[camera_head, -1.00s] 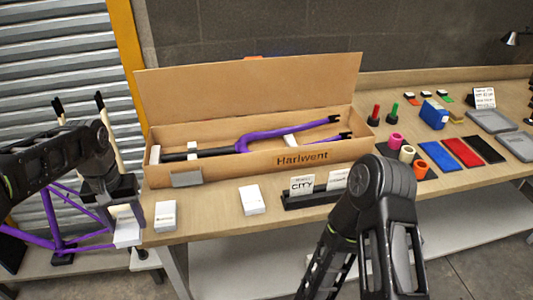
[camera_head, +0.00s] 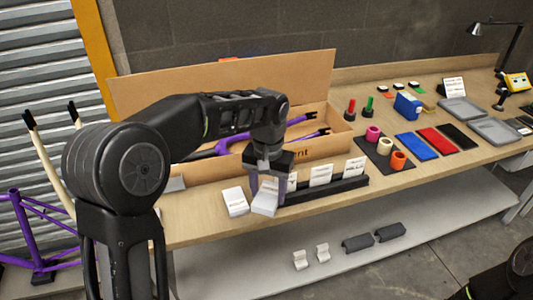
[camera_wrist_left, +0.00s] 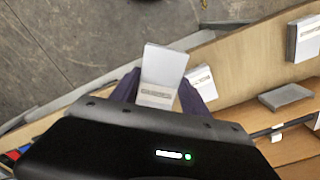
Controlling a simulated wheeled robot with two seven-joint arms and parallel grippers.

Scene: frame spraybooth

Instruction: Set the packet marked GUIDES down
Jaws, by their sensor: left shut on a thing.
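My left gripper (camera_head: 268,180) is shut on a white packet (camera_head: 265,202), held at the bench's front part, just left of the card holder. In the left wrist view the held packet (camera_wrist_left: 162,75) sits between the purple fingers (camera_wrist_left: 198,100); its printing is too small to read. A second white packet (camera_head: 235,202) lies on the bench close to its left; it also shows, partly covered, in the left wrist view (camera_wrist_left: 203,80). Another white packet (camera_wrist_left: 305,38) lies farther along the bench. I cannot tell whether the held packet touches the bench. My right gripper is out of view.
A black card holder (camera_head: 325,188) with white cards stands just right of the held packet. Behind is the open cardboard box (camera_head: 220,90) with a purple fork (camera_head: 225,145). Coloured rolls, mats and grey trays (camera_head: 465,110) fill the right side. A lower shelf (camera_head: 330,265) is beneath.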

